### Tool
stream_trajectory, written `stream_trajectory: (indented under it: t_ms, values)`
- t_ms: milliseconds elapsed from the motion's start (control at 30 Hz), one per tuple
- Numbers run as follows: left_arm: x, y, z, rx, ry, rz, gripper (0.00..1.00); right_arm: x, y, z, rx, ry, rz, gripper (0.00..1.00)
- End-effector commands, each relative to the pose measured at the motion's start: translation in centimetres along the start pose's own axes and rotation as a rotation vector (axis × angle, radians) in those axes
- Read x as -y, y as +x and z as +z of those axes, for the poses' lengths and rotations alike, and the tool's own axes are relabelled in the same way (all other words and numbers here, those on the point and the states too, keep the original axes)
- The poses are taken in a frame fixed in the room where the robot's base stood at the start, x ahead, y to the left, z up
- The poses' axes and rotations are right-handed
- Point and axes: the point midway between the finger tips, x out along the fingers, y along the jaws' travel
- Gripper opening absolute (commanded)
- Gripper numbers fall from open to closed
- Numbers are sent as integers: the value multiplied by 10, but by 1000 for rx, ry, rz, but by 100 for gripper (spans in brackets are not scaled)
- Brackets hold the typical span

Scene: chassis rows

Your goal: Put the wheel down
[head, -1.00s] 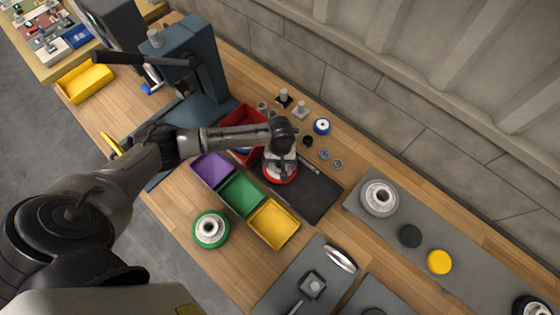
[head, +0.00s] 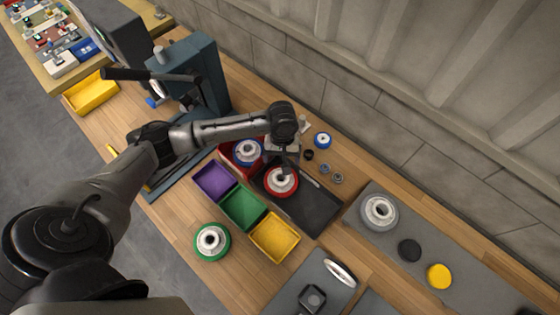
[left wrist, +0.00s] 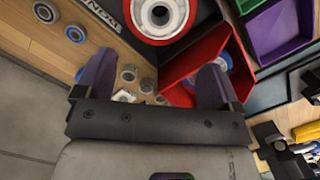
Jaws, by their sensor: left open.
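The red-rimmed wheel (head: 281,182) with a pale hub lies flat on the black tray (head: 318,208). It also shows at the top of the left wrist view (left wrist: 158,18), cut by the frame edge. My left gripper (head: 286,156) is just behind the wheel in the head view and seems clear of it. In the left wrist view its two fingers (left wrist: 155,75) are wide apart with nothing between them; the wheel lies beyond the fingertips. My right gripper is not in view.
A red bin (head: 229,160) holding a blue-rimmed wheel (head: 246,151) adjoins the tray. Purple (head: 213,181), green (head: 242,207) and yellow (head: 274,237) bins stand in front. A green-rimmed wheel (head: 211,241) lies on the wood. A grey wheel (head: 380,212) is on the right mat.

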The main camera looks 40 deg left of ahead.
Motion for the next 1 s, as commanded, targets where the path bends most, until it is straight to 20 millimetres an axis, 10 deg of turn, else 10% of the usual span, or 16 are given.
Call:
stream_trajectory:
  t_ms: [367,667,1000]
  values:
    - [-7,7,21,1,86,20,88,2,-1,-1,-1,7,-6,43]
    - [-22,57,141,-100,562,198,88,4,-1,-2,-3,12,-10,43]
    - [40,53,216,-338,799,196,88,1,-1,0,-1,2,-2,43]
